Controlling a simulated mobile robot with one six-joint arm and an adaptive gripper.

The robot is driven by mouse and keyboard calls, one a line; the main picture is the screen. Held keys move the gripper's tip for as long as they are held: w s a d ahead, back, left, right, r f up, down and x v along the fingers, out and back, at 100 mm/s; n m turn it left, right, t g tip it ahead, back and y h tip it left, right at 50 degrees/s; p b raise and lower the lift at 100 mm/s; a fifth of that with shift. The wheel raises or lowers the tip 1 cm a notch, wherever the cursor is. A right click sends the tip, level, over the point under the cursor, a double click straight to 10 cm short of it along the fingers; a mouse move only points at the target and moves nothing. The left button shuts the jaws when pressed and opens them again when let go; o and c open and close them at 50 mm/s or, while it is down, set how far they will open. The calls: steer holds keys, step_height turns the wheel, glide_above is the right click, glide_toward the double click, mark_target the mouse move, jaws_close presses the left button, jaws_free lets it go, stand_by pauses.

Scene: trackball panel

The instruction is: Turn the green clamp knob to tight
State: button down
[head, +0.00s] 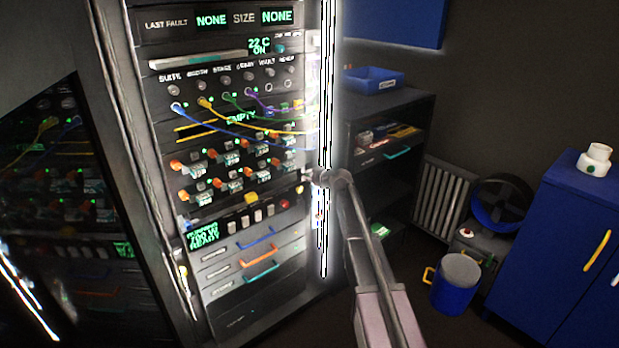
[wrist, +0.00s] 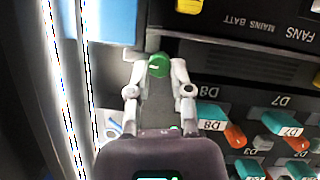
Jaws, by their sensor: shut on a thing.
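The green clamp knob (wrist: 158,64) shows in the wrist view at the upper middle, with a small pale mark on its face. My gripper (wrist: 158,70) has one pale finger on each side of the knob and is shut on it. In the head view my gripper (head: 314,178) is at the right edge of the rack, low beside the rows of orange-handled switches. The knob cannot be made out there. The wrist view does not clearly show how far the knob is turned.
The rack (head: 215,62) carries cables, switches and drawers. Teal and orange levers (wrist: 282,122) lie right of my gripper in the wrist view. A bright vertical strip (head: 326,90) runs beside my gripper. A dark shelf (head: 385,118) and blue bucket (head: 455,290) stand to the right.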

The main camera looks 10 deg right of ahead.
steer(key=m+t+y+b, duration=0.2)
steer(key=m+b, duration=0.3)
steer(key=m, duration=0.6)
steer(key=f+m+t+y+b, duration=0.1)
steer(key=m+b, duration=0.4)
steer(key=m, duration=0.6)
steer(key=m+t+y+b, duration=0.3)
steer(key=m+y+b, duration=0.1)
steer(key=m, duration=0.7)
steer(key=shift+w+d+f+b, duration=0.2)
steer(key=shift+f+b, duration=0.2)
steer(key=shift+b, duration=0.45)
steer(key=c, duration=0.5)
jaws_free()
steer(key=shift+c, duration=0.2)
